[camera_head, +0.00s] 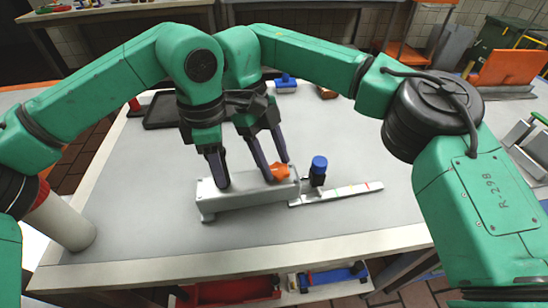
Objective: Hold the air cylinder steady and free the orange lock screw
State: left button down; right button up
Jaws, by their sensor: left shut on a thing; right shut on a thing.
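The air cylinder (245,200) is a long light-grey block lying on the grey table top in the camera_head view. The orange lock screw (281,172) sits on top of it near its right end. My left gripper (220,184) reaches down onto the left part of the cylinder and is shut on it; only part of its fingers shows. My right gripper (277,170) points down at the orange screw, with its two dark fingers on either side of it, shut on it. The fingers cover part of the screw.
A blue-capped dark knob (319,165) stands just right of the cylinder, by a pale strip with coloured marks (345,191). A black tray (165,109) and a blue item (286,84) lie farther back. The table's front and right areas are clear.

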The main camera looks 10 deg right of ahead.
jog(key=o, duration=1.4)
jog(key=shift+r, duration=0.1)
jog(key=v, duration=0.7)
jog(key=shift+w+a+r, duration=0.1)
jog(key=shift+r, duration=0.05)
